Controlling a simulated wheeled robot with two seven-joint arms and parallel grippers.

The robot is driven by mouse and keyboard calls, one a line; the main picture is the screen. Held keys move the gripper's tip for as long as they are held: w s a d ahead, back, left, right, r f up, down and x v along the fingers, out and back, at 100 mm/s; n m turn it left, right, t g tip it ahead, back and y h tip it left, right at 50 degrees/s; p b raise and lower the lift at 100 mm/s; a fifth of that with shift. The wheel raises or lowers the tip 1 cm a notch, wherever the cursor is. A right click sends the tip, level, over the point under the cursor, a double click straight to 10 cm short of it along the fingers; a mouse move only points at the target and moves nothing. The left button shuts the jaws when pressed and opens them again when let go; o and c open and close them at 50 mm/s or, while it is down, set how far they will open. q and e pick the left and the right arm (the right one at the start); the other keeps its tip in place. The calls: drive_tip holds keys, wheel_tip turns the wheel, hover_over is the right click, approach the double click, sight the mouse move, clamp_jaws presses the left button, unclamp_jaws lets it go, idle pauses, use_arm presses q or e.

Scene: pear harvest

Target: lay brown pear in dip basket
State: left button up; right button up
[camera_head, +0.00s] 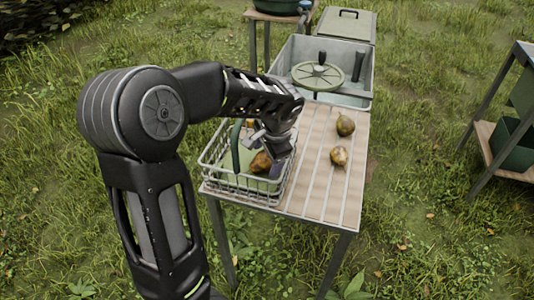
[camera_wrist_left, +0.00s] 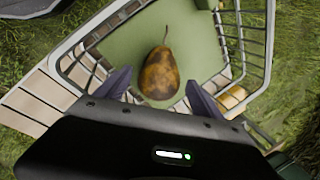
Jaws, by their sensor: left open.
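A brown pear (camera_wrist_left: 160,74) lies in the wire dip basket (camera_head: 231,181), on its green floor. In the head view the pear (camera_head: 261,161) is partly covered by my left gripper (camera_head: 272,158). The basket's pale rim (camera_wrist_left: 70,39) surrounds the pear in the left wrist view. My left gripper is open over the basket, with its two fingertips (camera_wrist_left: 159,90) apart on either side of the pear's lower end. I cannot tell whether a finger touches the pear. My right gripper is in neither view.
The basket stands on a slatted wooden table (camera_head: 310,200). Two more brown pears, one farther back (camera_head: 345,124) and one nearer (camera_head: 339,156), lie on the slats to its right. Behind is a grey tub (camera_head: 345,55) with a green handwheel (camera_head: 318,76). A shelf stand (camera_head: 505,160) is at the right.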

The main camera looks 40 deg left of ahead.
use_arm(q)
drive_tip(key=shift+p+v, duration=0.4)
drive_tip(key=shift+v, duration=0.6)
drive_tip(key=v, duration=1.1)
drive_tip(key=shift+r, duration=0.15)
drive_tip(key=shift+a, duration=0.1)
